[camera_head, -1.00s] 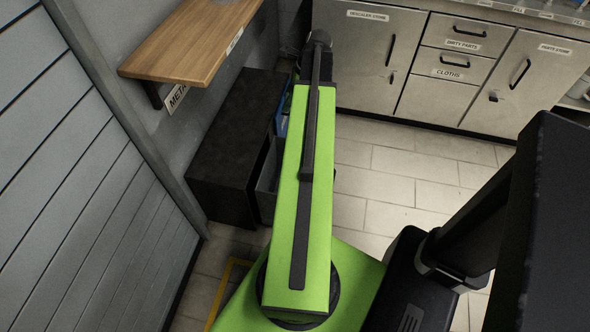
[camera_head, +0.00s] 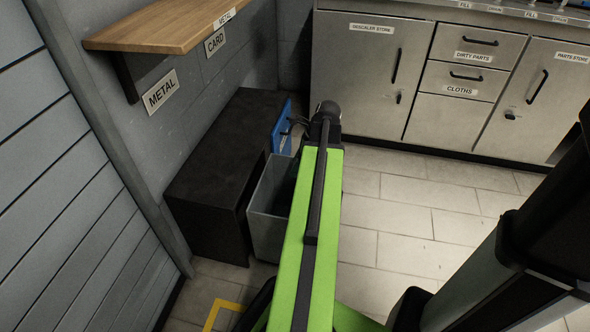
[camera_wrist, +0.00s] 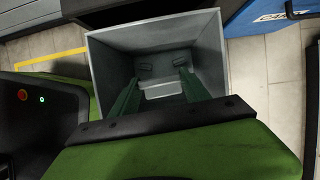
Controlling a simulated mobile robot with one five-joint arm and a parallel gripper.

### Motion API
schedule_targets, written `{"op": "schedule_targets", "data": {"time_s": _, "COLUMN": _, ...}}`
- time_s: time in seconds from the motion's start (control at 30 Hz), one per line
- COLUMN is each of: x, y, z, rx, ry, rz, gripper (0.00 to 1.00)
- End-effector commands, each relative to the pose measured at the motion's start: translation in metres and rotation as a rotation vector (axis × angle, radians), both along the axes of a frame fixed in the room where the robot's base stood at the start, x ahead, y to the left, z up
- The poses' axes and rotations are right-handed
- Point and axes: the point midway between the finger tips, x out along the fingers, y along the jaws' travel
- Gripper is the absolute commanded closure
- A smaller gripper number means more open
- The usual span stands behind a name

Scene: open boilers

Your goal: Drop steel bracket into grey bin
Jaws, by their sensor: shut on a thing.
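The grey bin (camera_head: 262,228) is an open-topped box on the floor beside the black cabinet, partly hidden by my green arm. In the wrist view the grey bin (camera_wrist: 110,62) opens below my gripper, with its inner walls and floor showing. My gripper (camera_wrist: 160,72) has two dark green fingers, seen against the bin's inside. Between them is a pale grey metal piece, the steel bracket (camera_wrist: 160,90), held above or within the bin's opening; its exact height is unclear. The head view does not clearly show the fingers or the bracket.
A blue bin (camera_head: 283,128) stands just beyond the grey one. The black cabinet (camera_head: 215,165) is to the left, under a wooden shelf (camera_head: 155,28) and a METAL sign (camera_head: 160,90). Steel cupboards (camera_head: 365,75) line the back. Tiled floor is clear at right.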

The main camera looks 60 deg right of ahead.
Motion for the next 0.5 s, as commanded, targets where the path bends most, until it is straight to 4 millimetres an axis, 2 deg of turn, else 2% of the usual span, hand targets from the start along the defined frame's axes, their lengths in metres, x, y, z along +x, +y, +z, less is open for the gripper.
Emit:
{"op": "schedule_targets", "data": {"time_s": 0.3, "x": 0.000, "y": 0.000, "z": -0.047, "rx": 0.000, "ry": 0.000, "rz": 0.000, "gripper": 0.89}}
{"op": "schedule_targets", "data": {"time_s": 0.5, "x": 0.000, "y": 0.000, "z": -0.057, "rx": 0.000, "ry": 0.000, "rz": 0.000, "gripper": 0.89}}
